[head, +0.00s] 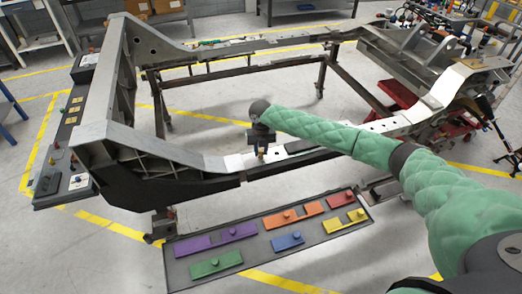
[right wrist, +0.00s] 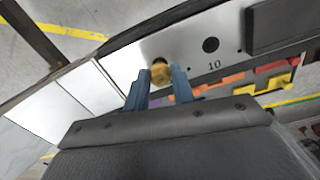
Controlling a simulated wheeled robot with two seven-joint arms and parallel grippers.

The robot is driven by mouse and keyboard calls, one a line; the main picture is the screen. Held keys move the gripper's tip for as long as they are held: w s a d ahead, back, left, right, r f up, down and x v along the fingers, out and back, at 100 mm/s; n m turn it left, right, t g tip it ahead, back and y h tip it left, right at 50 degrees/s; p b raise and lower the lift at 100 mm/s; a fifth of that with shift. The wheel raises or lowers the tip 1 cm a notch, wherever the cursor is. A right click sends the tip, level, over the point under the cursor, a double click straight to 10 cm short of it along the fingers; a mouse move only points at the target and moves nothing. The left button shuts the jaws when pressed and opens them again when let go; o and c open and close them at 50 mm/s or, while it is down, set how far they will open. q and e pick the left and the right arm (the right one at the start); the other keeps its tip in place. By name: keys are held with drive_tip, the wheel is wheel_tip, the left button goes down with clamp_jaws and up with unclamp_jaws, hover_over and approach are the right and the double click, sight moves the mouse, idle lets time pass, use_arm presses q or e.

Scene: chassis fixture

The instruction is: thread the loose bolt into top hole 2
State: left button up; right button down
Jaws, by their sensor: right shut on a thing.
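My right gripper (head: 261,150) is over the near chassis rail (head: 300,147), with its arm coming in from the right. In the right wrist view its two blue fingers (right wrist: 159,86) are shut on a brass-coloured bolt (right wrist: 160,69). The bolt is at the pale top plate (right wrist: 185,45) of the rail; whether it touches the plate or sits in a hole, I cannot tell. An open dark hole (right wrist: 210,45) is to the right of the bolt, near the printed number 10. My left gripper is not in view.
A grey tray (head: 264,257) with purple, green, orange, blue, red and yellow pieces lies in front of the rail. A panel with small parts (head: 62,150) stands on the left. The chassis frame's middle is open.

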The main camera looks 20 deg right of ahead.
sight(261, 151)
drive_tip(key=shift+r+p, duration=1.6)
drive_tip(key=shift+r, duration=0.65)
